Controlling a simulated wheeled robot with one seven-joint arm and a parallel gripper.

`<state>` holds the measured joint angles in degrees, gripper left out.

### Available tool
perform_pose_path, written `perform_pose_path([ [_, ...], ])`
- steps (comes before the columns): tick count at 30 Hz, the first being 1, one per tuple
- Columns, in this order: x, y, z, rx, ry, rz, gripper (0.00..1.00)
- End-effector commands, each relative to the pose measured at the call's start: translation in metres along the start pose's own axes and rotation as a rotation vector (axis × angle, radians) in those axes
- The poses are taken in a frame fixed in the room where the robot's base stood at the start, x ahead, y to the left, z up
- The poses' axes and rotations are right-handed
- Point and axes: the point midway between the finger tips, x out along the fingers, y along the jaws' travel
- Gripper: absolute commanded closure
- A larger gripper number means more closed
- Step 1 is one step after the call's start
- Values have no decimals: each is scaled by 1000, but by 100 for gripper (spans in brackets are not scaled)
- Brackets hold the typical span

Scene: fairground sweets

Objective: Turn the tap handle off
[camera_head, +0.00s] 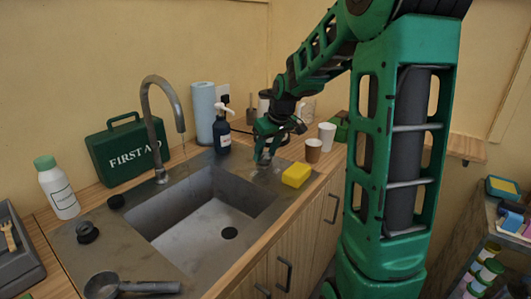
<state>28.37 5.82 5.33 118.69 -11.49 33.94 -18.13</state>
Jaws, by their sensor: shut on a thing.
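A curved grey metal tap (159,130) rises at the back of the steel sink (190,200), its spout arching over the basin. My gripper (264,160) points down at the steel surround right of the basin, low beside the yellow sponge. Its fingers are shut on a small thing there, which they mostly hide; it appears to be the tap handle. The angle of the handle cannot be made out. I cannot tell whether water is running from the spout.
A yellow sponge (296,175), brown cup (313,150) and white cup (327,135) stand right of my gripper. A dark pump bottle (222,135) and paper roll (204,110) stand behind. A green first aid case (125,150) is behind the tap. A ladle (105,286) lies front left.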

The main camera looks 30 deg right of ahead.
Motion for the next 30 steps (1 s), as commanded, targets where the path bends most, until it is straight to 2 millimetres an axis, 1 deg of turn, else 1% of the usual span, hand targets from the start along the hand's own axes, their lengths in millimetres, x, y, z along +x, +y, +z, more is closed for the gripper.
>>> perform_pose_path([
  [4, 0, -2, 0, 59, -1, 25, 81],
  [12, 0, -4, 0, 245, -1, 102, 81],
  [15, 0, -5, 0, 273, 0, 113, 81],
  [23, 0, -5, 0, 278, -1, 114, 81],
  [24, 0, -5, 0, 277, 0, 114, 56],
  [26, 0, -5, 0, 277, -1, 113, 42],
  [27, 0, -4, 0, 277, 0, 114, 40],
  [30, 0, -4, 0, 278, 0, 114, 40],
])
